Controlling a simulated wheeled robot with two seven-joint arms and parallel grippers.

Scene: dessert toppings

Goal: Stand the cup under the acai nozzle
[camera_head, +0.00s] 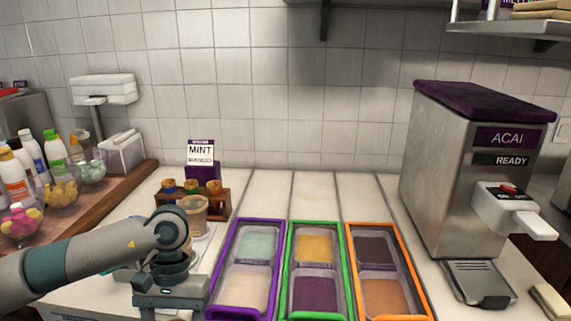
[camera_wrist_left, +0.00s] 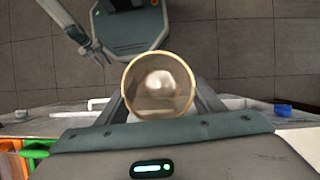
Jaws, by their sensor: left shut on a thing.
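The cup (camera_wrist_left: 160,88) is clear with a tan rim, seen from above in the left wrist view. My left gripper (camera_wrist_left: 160,100) is shut on it, one finger on each side. The grey floor shows around it there, beyond the counter's front edge. In the head view my left gripper's body (camera_head: 170,288) is at the lower left; its fingertips and the held cup do not show. The acai machine (camera_head: 455,165) stands at the right, its white nozzle (camera_head: 515,212) above a grey drip tray (camera_head: 480,283). The space under the nozzle holds no cup.
Purple (camera_head: 215,296), green (camera_head: 290,265) and orange (camera_head: 415,275) framed topping trays lie between my left gripper and the machine. Another tan cup (camera_head: 193,215) stands by a wooden rack (camera_head: 222,204). My right gripper (camera_wrist_left: 97,55) hangs apart in the wrist view.

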